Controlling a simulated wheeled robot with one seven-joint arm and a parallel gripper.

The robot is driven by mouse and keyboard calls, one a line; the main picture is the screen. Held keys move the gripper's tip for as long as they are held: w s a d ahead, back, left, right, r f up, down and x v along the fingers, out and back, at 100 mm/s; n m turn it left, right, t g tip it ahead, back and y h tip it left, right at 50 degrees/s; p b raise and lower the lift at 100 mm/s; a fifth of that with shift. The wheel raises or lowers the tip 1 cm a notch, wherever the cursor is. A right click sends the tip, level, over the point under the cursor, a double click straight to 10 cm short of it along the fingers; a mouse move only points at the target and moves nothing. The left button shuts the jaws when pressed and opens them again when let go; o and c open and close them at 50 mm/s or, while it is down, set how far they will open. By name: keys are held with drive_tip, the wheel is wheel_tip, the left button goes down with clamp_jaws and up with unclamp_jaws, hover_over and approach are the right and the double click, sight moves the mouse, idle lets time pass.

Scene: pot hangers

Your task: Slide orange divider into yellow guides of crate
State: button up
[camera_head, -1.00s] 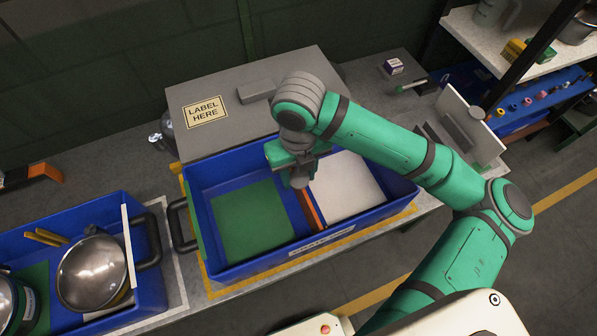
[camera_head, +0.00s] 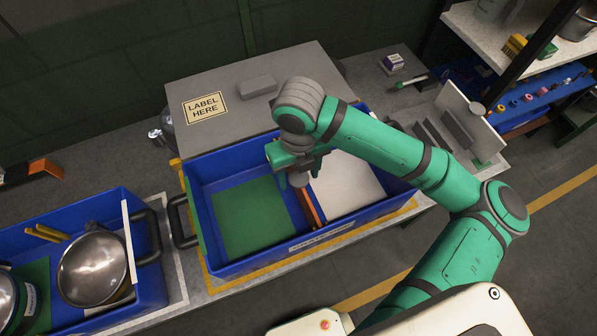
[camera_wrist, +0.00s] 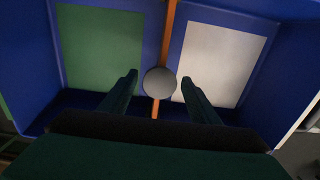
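The orange divider (camera_head: 312,207) stands inside the blue crate (camera_head: 240,265), between a green mat (camera_head: 250,215) and a white mat (camera_head: 345,188). It also shows in the wrist view as a thin orange strip (camera_wrist: 170,25). A round grey knob (camera_wrist: 159,83) sits over the divider's line; the head view shows it too (camera_head: 299,180). My gripper (camera_wrist: 158,77) is above the divider, its fingers spread on either side of the knob with a gap on both sides. I cannot make out the yellow guides. The divider's far end is hidden by my gripper in the head view.
A grey box (camera_head: 235,105) with a label stands behind the crate. A second blue crate (camera_head: 150,285) with metal pots is at the left. A white-faced bracket (camera_head: 465,118) is at the right. Black handle (camera_head: 178,222) sticks out from the crate's left side.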

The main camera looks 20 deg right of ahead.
drive_tip(key=shift+r, duration=0.1)
wheel_tip(320, 180, up, 11)
drive_tip(key=shift+f, duration=0.2)
idle(0.5)
